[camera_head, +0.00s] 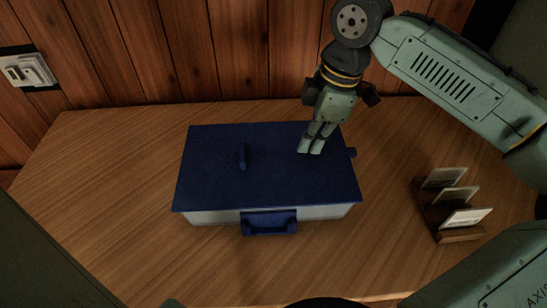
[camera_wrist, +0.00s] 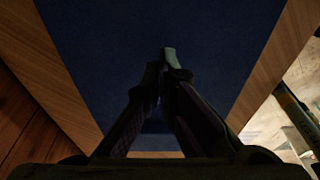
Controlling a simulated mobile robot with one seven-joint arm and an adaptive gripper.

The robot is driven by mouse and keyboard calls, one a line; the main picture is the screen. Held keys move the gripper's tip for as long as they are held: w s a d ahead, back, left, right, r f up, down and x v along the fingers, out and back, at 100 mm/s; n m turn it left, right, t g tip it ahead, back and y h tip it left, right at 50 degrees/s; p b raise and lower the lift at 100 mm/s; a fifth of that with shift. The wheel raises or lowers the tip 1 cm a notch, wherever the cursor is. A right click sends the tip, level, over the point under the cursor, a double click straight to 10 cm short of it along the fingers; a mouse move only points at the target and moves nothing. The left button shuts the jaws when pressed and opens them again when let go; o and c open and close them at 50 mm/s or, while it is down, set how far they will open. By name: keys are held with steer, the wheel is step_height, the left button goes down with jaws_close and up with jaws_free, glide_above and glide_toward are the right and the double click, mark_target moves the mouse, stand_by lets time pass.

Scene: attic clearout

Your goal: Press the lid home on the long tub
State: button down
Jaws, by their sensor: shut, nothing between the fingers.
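The long tub (camera_head: 320,212) is pale and stands on the wooden table, with only its front wall showing under the lid. A blue latch (camera_head: 268,222) hangs at the front, and a blue tab shows at the right edge. My gripper (camera_head: 311,147) is shut and empty, pointing down at the lid's far right part. The fingertips look on or just above the lid; I cannot tell which. In the wrist view, the lid (camera_wrist: 110,45) fills the area beyond my fingers (camera_wrist: 160,65).
A wooden rack (camera_head: 447,236) with a few pale cards stands on the table to the right. A panelled wood wall (camera_head: 200,50) rises behind the table, with a pale switch plate (camera_head: 28,70) at left. The table (camera_head: 110,180) is clear left of the tub.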

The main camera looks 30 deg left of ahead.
steer(key=shift+f+b, duration=0.35)
steer(key=shift+f, duration=0.45)
stand_by(0.5)
steer(key=shift+r, duration=0.1)
step_height(320, 180, up, 7)
steer(key=p, duration=0.7)
stand_by(0.3)
steer(key=shift+s, duration=0.1)
stand_by(0.4)
